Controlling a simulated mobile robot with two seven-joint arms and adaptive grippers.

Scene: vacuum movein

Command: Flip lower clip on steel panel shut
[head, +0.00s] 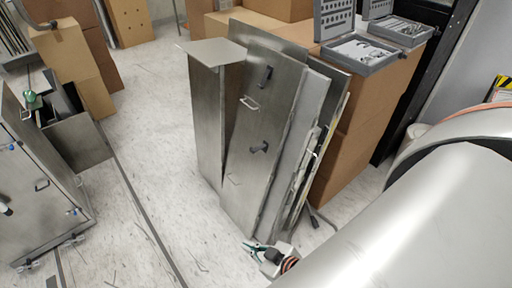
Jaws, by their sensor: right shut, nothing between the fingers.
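The tall steel panel (250,130) leans in a stack in the middle of the head view. My right gripper (254,251) is at the bottom of the picture, near the foot of the panel and well below the lower clip. Its small teal fingers look closed and empty. My left gripper is out of view.
More panels lean right of the steel panel, against cardboard boxes (345,150). An open grey case (372,52) sits on the boxes. My large right arm fills the lower right. A steel cabinet (40,195) lies at left. The floor between is mostly clear.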

